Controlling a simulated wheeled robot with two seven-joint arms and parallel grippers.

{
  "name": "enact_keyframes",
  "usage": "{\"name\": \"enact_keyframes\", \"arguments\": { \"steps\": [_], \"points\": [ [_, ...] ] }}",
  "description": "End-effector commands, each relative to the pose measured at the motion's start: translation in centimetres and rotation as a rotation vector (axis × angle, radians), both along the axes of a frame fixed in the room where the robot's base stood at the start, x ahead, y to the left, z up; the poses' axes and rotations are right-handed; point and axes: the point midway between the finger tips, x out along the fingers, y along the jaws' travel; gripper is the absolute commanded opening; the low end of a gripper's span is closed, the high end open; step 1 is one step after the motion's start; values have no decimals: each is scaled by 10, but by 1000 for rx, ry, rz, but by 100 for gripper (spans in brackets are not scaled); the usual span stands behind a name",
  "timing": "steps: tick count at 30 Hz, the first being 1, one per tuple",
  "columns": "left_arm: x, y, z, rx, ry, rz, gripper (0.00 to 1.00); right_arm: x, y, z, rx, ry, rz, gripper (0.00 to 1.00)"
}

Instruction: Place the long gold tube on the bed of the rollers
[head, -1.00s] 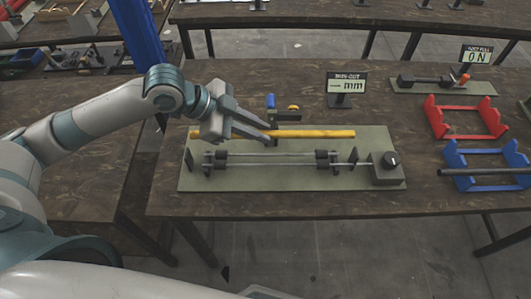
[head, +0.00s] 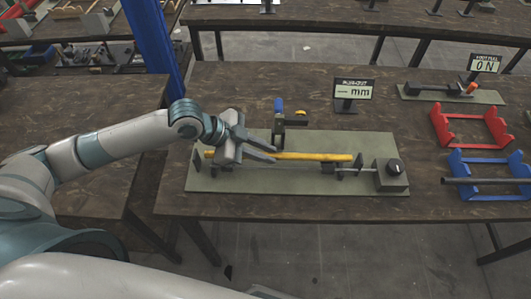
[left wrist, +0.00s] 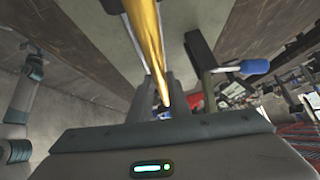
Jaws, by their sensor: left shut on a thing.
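The long gold tube (head: 315,156) lies lengthwise over the bed of the rollers (head: 329,169) on the grey-green plate. My left gripper (head: 272,154) is shut on the tube left of its middle and hides part of it. The tube looks roughly level and in line with the rollers. I cannot tell whether it touches them or hangs just above. In the left wrist view the tube (left wrist: 147,38) runs between the fingers (left wrist: 163,92). My right gripper is not in view.
A blue-handled clamp or gauge (head: 278,112) stands behind the tube. A dark knob box (head: 391,175) is at the plate's right end. A run-out display (head: 354,90) stands behind. Red (head: 470,127) and blue (head: 489,166) racks stand to the right, the blue one holding a dark rod.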

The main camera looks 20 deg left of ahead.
Motion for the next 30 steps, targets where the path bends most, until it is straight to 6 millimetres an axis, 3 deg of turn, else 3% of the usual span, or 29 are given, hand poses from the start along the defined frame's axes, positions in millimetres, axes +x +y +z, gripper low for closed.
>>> {"name": "enact_keyframes", "arguments": {
  "steps": [4, 14, 15, 17, 30],
  "points": [
    [0, 0, -12, 0, 0, 1, 0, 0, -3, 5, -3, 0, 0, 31],
    [0, 0, -14, 0, -1, 0, 0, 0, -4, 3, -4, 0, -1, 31],
    [0, 0, -15, 1, 0, 1, 19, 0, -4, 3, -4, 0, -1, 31],
    [0, 0, -15, 1, 0, 1, 33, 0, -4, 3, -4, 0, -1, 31],
    [-1, 2, -12, 1, -1, 0, 35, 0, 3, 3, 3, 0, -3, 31]
  ]
}}
